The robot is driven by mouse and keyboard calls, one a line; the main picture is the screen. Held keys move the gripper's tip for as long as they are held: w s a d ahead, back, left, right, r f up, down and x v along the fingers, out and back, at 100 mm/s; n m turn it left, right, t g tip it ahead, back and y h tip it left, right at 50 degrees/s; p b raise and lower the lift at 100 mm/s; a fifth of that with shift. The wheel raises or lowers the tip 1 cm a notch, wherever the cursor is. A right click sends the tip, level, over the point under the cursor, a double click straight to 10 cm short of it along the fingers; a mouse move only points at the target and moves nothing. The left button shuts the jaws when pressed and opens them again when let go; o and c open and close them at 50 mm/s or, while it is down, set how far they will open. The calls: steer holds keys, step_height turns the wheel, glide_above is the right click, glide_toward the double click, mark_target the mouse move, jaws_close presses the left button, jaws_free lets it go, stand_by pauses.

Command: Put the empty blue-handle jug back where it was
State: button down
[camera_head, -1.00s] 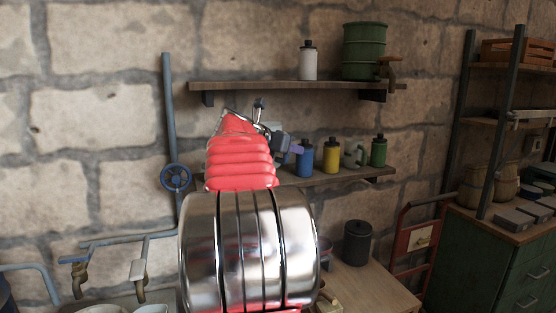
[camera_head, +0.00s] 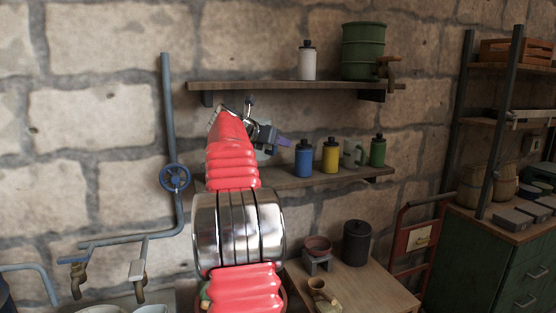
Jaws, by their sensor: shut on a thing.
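My gripper (camera_head: 272,139) is in front of the left part of the lower wall shelf (camera_head: 318,179), left of the blue bottle (camera_head: 304,158). It is shut on the blue-handle jug; a purple-blue piece (camera_head: 284,144) shows at the jaws, and a pale patch (camera_head: 263,157) just below looks like the jug's body. My red arm hides most of it, so I cannot tell whether the jug touches the shelf or is empty. A jug with a green handle (camera_head: 357,155) stands on the shelf farther right.
A yellow bottle (camera_head: 330,157) and a green bottle (camera_head: 378,151) also stand on the lower shelf. The upper shelf (camera_head: 290,87) overhangs with a white bottle (camera_head: 307,62) and green drum (camera_head: 364,50). A blue valve wheel (camera_head: 174,178) is at left.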

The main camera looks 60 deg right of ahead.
steer(key=shift+f, duration=1.55)
steer(key=shift+f, duration=1.6)
steer(key=shift+w+d+f, duration=0.15)
steer(key=shift+w+f, duration=0.05)
steer(key=shift+f, duration=0.1)
steer(key=shift+f, duration=0.25)
steer(key=c, duration=1.7)
jaws_free()
steer(key=shift+c, duration=0.2)
steer(key=shift+r, duration=0.1)
